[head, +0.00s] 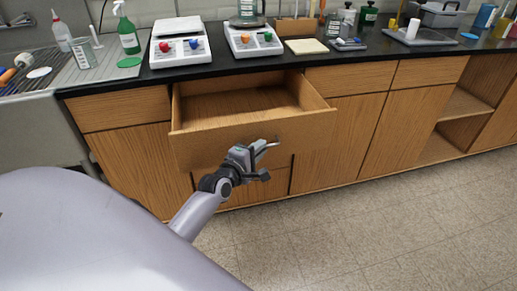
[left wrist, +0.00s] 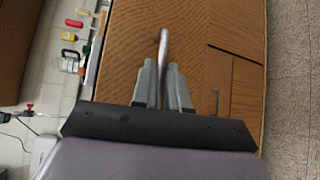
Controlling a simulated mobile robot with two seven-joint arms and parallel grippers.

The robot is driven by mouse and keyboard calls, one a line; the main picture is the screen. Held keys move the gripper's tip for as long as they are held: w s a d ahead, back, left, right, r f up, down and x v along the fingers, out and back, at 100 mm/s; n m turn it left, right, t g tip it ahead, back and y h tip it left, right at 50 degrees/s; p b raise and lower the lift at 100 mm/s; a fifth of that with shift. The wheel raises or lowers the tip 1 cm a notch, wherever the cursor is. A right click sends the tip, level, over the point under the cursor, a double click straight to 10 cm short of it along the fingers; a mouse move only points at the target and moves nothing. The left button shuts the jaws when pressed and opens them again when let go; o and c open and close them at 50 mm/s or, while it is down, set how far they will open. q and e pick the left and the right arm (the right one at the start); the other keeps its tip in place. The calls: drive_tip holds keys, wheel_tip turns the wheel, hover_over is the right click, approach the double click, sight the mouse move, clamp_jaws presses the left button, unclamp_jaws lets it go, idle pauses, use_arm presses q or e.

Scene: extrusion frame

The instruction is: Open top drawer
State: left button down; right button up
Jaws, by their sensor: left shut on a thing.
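The top drawer (head: 250,140) is a wooden drawer pulled well out of the cabinet under the black counter. Its inside is visible and looks empty. My left gripper (head: 262,160) is at the middle of the drawer front, shut on the drawer's metal handle (head: 265,145). In the left wrist view the handle (left wrist: 163,45) stands between the two fingers of the gripper (left wrist: 163,80), against the wooden drawer front (left wrist: 205,35). My right gripper is in neither view.
The black counter (head: 290,62) holds two white scales (head: 180,50), bottles and trays. A sink (head: 25,110) is at the left. Closed cabinet doors (head: 350,135) and an open shelf (head: 465,105) are at the right. The tiled floor (head: 380,220) in front is clear.

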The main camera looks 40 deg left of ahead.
use_arm(q)
drive_tip(key=c, duration=1.2)
unclamp_jaws()
drive_tip(key=s+r, duration=0.1)
drive_tip(key=s, duration=0.6)
drive_tip(key=shift+d, duration=0.25)
drive_tip(key=s+d+f+m+g+h, duration=0.1)
drive_tip(key=s+d+f+m+g, duration=0.2)
drive_tip(key=s+d+f+m, duration=0.4)
drive_tip(key=s+d+f+m+g+h, duration=0.2)
drive_tip(key=s+d+f+m, duration=0.4)
drive_tip(key=s+m, duration=0.5)
drive_tip(key=d+m+g, duration=0.1)
drive_tip(key=m, duration=0.4)
drive_tip(key=shift+s+d+f, duration=0.25)
drive_tip(key=shift+d+f, duration=0.05)
drive_tip(key=shift+f, duration=0.05)
